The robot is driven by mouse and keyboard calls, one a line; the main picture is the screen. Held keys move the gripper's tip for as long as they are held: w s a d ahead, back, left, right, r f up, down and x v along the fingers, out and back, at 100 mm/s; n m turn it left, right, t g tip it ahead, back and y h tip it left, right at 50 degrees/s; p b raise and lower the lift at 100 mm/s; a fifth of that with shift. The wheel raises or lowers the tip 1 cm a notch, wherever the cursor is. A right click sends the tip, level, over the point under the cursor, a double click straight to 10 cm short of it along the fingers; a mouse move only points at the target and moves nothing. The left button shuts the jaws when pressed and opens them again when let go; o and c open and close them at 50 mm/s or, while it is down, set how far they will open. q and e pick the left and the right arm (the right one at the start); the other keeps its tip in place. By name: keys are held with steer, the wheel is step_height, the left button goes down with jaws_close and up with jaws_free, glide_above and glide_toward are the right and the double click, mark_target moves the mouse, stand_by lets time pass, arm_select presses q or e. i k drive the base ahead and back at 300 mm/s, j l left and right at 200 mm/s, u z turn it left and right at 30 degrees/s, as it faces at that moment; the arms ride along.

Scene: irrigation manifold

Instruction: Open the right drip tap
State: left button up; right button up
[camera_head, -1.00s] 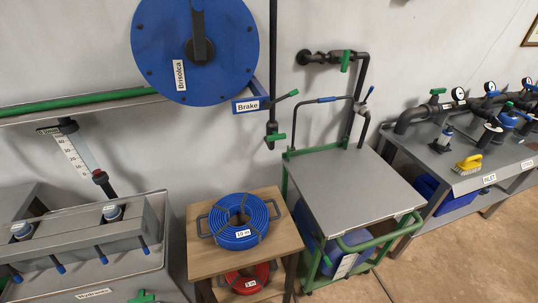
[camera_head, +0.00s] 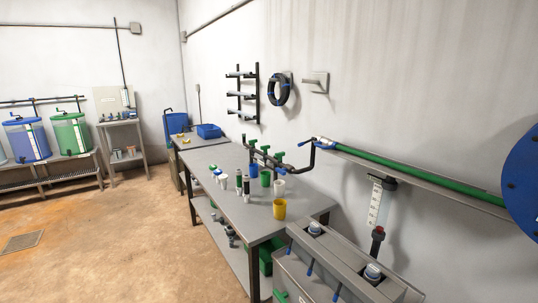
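A dark manifold pipe (camera_head: 290,169) runs above the grey workbench (camera_head: 225,205) along the wall. Several small taps stand on it, with green and blue handles. The rightmost tap (camera_head: 279,156) in the picture is small, and I cannot tell whether it is open or shut. Below the pipe stand a blue cup (camera_head: 253,170), a green cup (camera_head: 265,178), a white cup (camera_head: 279,188) and a yellow cup (camera_head: 279,209). Neither of my grippers is in view.
A grey cabinet (camera_head: 325,262) with blue levers stands at the front right. A green pipe (camera_head: 410,177) runs along the wall. Blue and green tanks (camera_head: 70,134) stand at the far left.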

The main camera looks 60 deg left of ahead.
mark_target(279, 155)
steer(key=u, duration=1.9)
steer(key=z, duration=0.65)
steer(key=i+j+z, duration=0.15)
steer(key=j+z, duration=0.7)
steer(key=j, duration=0.15)
steer(key=j+z, duration=0.45)
